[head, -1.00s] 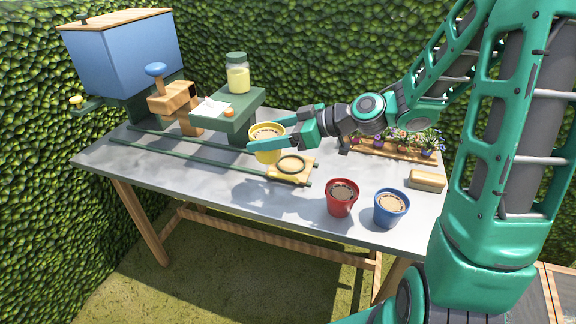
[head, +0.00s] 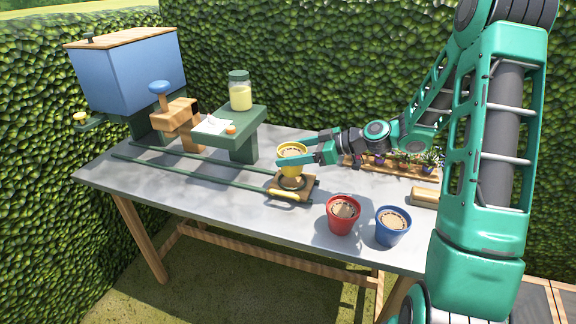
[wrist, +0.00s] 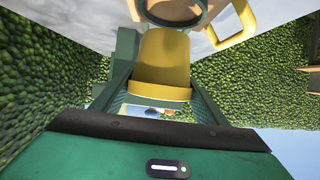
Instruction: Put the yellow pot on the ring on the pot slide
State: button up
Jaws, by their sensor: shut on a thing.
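My gripper (head: 291,159) is shut on the yellow pot (head: 291,172), which is filled with soil and held upright. The pot is directly over the dark ring (head: 292,183) on the wooden carriage (head: 309,184) of the pot slide, very close to it. In the wrist view the pot (wrist: 162,62) sits between both fingers, with the ring (wrist: 175,10) just beyond its base and apparently a small gap between. A yellow handle (head: 288,196) is on the carriage's front edge. I cannot tell whether the pot touches the ring.
Green slide rails (head: 190,165) run left from the carriage towards a blue hopper (head: 128,78). A green stand (head: 230,129) with a jar (head: 240,92) is behind them. A red pot (head: 343,222) and a blue pot (head: 392,232) stand front right.

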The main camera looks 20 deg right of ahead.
jog(key=shift+f, duration=1.95)
jog(key=o, duration=1.2)
jog(key=shift+f, duration=0.1)
jog(key=shift+o, duration=0.2)
jog(key=v, duration=1.2)
